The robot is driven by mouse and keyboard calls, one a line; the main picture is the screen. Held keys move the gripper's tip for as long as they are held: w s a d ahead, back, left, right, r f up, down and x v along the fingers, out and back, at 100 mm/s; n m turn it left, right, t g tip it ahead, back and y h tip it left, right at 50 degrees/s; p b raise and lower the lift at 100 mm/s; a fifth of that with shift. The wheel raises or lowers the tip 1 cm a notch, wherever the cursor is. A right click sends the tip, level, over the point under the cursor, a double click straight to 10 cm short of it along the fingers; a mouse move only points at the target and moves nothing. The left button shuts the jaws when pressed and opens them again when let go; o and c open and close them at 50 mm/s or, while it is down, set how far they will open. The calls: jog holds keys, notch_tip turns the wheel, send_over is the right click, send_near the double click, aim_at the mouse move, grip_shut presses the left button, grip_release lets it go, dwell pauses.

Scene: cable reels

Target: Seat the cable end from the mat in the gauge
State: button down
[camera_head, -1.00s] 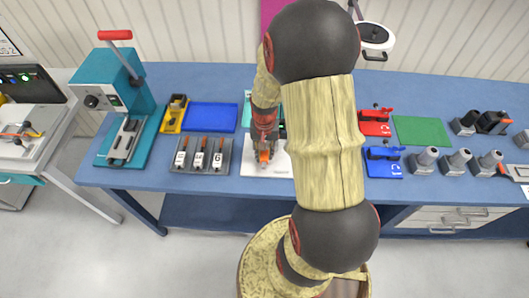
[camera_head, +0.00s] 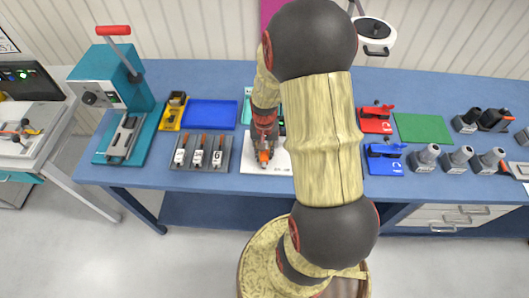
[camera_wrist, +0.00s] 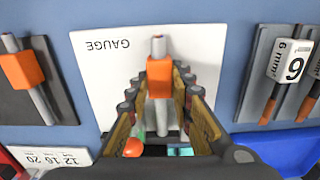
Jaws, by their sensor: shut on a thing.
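The cable end (camera_wrist: 158,45) is a grey rod with an orange collar. In the wrist view my gripper (camera_wrist: 160,88) is shut on the collar, over a white plate marked GAUGE (camera_wrist: 100,75). The rod runs beyond the fingertips and back between the fingers. In the head view my gripper (camera_head: 264,157) is low over the white gauge plate (camera_head: 250,166), with orange at its tip. My fingers hide part of the gauge, so I cannot tell whether the cable end is seated. The blue mat (camera_head: 210,114) shows no object on it.
A grey tray (camera_head: 180,165) of labelled cable ends lies left of the gauge. A dark block (camera_wrist: 40,100) with another orange-collared rod is close on the other side. A teal press (camera_head: 115,80), a green mat (camera_head: 424,130) and a blue clamp (camera_head: 384,165) stand farther out.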

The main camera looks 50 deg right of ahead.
aim_at(265, 154)
jog(key=c, duration=1.5)
grip_release()
notch_tip(265, 154, up, 12)
jog(key=shift+r, duration=0.1)
